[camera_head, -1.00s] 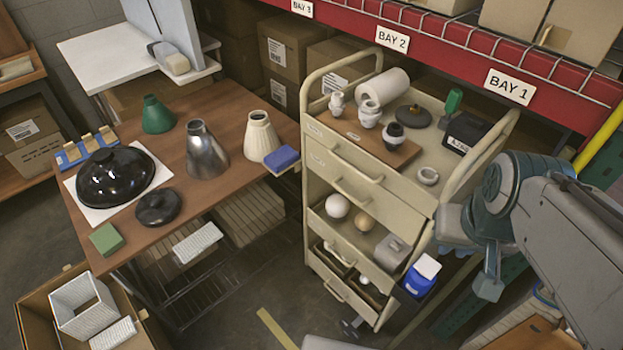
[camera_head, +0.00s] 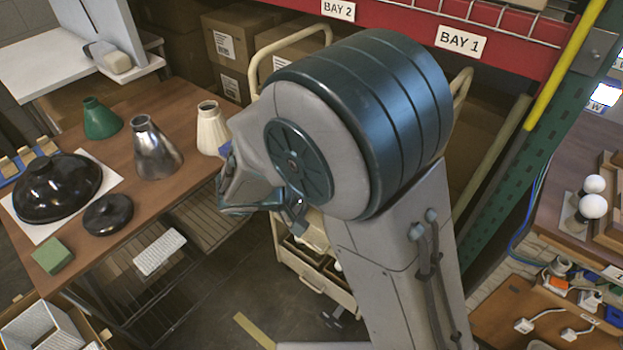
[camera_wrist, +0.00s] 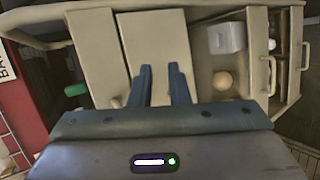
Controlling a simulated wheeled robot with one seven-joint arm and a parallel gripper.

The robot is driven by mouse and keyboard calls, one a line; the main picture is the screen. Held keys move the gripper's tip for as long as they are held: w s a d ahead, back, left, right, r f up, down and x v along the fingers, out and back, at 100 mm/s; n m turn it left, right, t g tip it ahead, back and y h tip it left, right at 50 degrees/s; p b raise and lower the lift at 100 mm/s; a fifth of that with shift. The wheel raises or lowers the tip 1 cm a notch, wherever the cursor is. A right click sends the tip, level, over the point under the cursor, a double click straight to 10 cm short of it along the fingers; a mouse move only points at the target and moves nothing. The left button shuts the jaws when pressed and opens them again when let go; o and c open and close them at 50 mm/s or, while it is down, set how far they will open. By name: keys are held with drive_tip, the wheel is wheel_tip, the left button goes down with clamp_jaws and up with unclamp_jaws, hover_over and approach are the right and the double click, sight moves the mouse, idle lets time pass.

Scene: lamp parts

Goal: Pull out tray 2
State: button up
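The beige drawer cart (camera_head: 318,290) stands ahead, mostly hidden behind my arm in the head view. In the wrist view, my gripper (camera_wrist: 161,70) points at the cart with two blue fingers apart. A narrow gap shows between them, with nothing clearly held. The fingertips lie over a plain beige panel (camera_wrist: 155,40), perhaps tray 2's front; no number is readable, and I cannot tell if they touch it. An open tray beside it holds a pale box (camera_wrist: 226,38) and a tan ball (camera_wrist: 222,81). Two lower handles (camera_wrist: 268,75) show at right.
A wooden table at left holds a green cone (camera_head: 101,118), a metal cone (camera_head: 155,150), a cream shade (camera_head: 211,130) and a black dome (camera_head: 57,188). A red shelf beam (camera_head: 400,28) runs behind the cart. A bench (camera_head: 575,235) with bulbs stands at right.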

drive_tip(key=w+a+f+n+t+b, duration=0.1)
drive_tip(key=a+f+n+t, duration=0.15)
drive_tip(key=a, duration=0.35)
drive_tip(key=w+a+f+n+t, duration=0.1)
drive_tip(key=a+f+t, duration=0.1)
drive_tip(key=a+t, duration=0.3)
drive_tip(key=shift+g+y, duration=0.4)
drive_tip(key=shift+g, duration=0.15)
drive_tip(key=p+x, duration=0.1)
drive_tip(key=x, duration=1.2)
drive_tip(key=shift+w+a, duration=0.15)
drive_tip(key=shift+w, duration=0.05)
clamp_jaws()
